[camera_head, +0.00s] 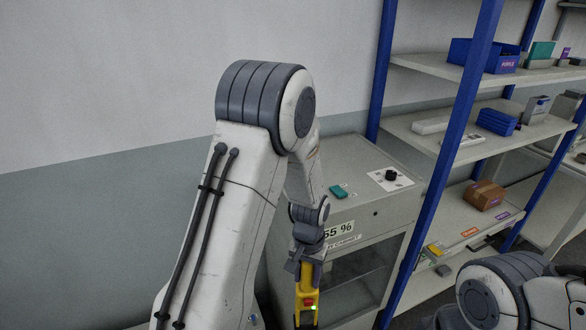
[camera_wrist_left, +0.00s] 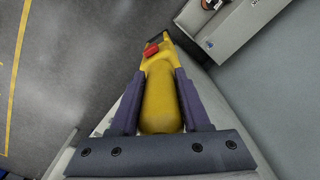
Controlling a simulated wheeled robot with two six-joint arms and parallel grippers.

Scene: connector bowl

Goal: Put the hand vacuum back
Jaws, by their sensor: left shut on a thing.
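The hand vacuum (camera_head: 306,286) is yellow with a red button and hangs upright below my left gripper (camera_head: 308,258) in the head view. My left gripper is shut on it. In the left wrist view the yellow body of the vacuum (camera_wrist_left: 160,105) lies between the two dark fingers of the left gripper (camera_wrist_left: 160,78), with its red button toward the far end. The lower end of the vacuum is near the bottom edge of the head view, in front of the grey cabinet. My right gripper is out of view; only part of the right arm shows at lower right.
A grey cabinet (camera_head: 375,245) with a glass front stands behind the left gripper. A teal box (camera_head: 338,191) and a black knob (camera_head: 391,175) are on its top. A blue-post shelf (camera_head: 440,140) holds bins (camera_head: 480,55) and a brown box (camera_head: 484,195). Bare wall is at left.

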